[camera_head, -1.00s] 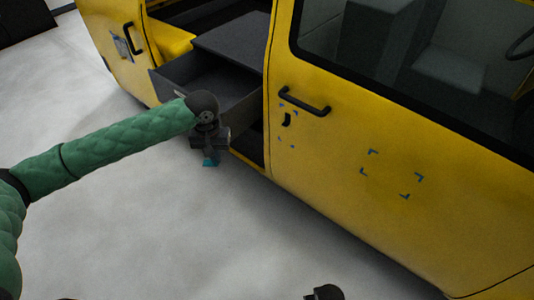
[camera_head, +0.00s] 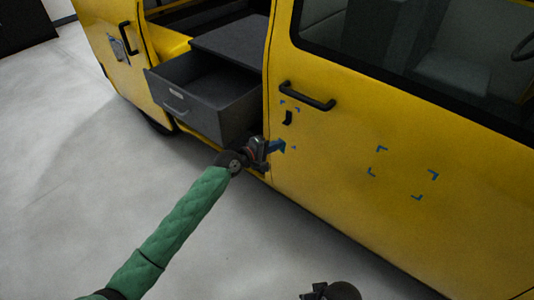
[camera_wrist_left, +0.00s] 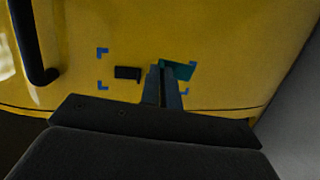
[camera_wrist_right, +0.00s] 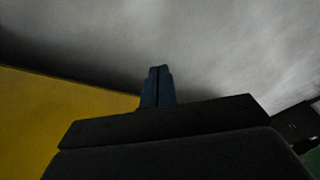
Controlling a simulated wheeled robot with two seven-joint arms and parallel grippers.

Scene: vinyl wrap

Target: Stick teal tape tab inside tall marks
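My left gripper (camera_head: 272,147) is shut on the teal tape tab (camera_wrist_left: 178,70), beside the lower part of the tall marks (camera_head: 294,149) on the yellow door. In the left wrist view the tab sticks out past the fingertips (camera_wrist_left: 162,75), slightly tilted, near the blue corner mark (camera_wrist_left: 185,91). I cannot tell whether it touches the door. A black tab (camera_wrist_left: 127,73) is inside the tall marks; it also shows in the head view (camera_head: 288,118). My right gripper (camera_wrist_right: 157,85) is shut with nothing visible in it, low beside the door.
A black door handle (camera_head: 307,96) juts out just above the tall marks. An open grey drawer (camera_head: 208,107) sticks out left of the door, close to my left gripper. Wider blue marks (camera_head: 373,172) to the right stand empty. The floor (camera_head: 90,170) is clear.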

